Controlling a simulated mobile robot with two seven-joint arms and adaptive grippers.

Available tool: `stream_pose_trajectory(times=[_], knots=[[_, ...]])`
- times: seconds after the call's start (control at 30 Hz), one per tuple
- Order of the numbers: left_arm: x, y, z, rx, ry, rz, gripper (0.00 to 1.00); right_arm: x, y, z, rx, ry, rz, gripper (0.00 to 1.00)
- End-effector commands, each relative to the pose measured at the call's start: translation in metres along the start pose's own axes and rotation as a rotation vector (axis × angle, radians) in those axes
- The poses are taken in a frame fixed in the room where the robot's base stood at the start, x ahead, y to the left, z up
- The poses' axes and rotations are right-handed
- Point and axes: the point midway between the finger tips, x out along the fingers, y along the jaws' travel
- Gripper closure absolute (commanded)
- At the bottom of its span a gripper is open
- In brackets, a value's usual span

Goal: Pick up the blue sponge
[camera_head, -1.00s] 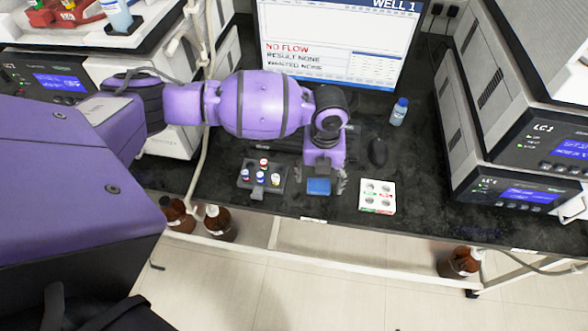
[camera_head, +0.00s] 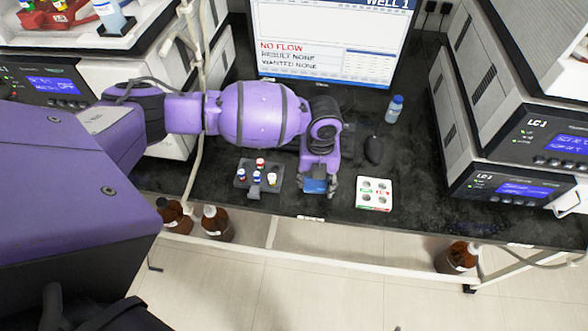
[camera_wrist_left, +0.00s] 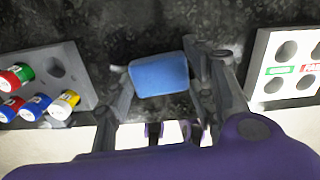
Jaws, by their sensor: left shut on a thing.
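The blue sponge (camera_head: 314,185) is a small blue block at the front of the dark bench in the head view. It also shows in the left wrist view (camera_wrist_left: 159,75), between the fingers. My left gripper (camera_head: 316,188) comes down over it and is shut on it, with a finger at each side. In the left wrist view the left gripper (camera_wrist_left: 160,80) has its left fingertip at the sponge's left end and its right finger along the right end. I cannot tell whether the sponge touches the bench. My right gripper is not in view.
A dark rack (camera_head: 245,184) with several capped vials stands left of the sponge. A white tray with holes (camera_head: 374,206) lies to the right. A mouse (camera_head: 373,150), a blue-capped bottle (camera_head: 395,109) and a monitor (camera_head: 325,50) are behind. The bench's front edge is close.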

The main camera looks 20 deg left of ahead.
Motion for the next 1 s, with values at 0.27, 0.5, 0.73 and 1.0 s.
stream_pose_trajectory(times=[0.27,0.5,0.73,1.0], knots=[[-0.015,-0.002,0.003,0.002,-0.006,-0.003,0.64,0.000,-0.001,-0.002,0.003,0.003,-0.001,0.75],[-0.056,-0.017,-0.012,0.008,-0.006,-0.006,0.64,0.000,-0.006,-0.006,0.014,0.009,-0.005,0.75],[-0.101,-0.053,-0.049,0.010,-0.002,-0.006,0.64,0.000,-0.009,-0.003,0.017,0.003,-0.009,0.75],[-0.124,-0.089,-0.087,0.006,-0.002,-0.003,0.64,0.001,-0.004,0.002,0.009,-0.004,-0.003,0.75]])
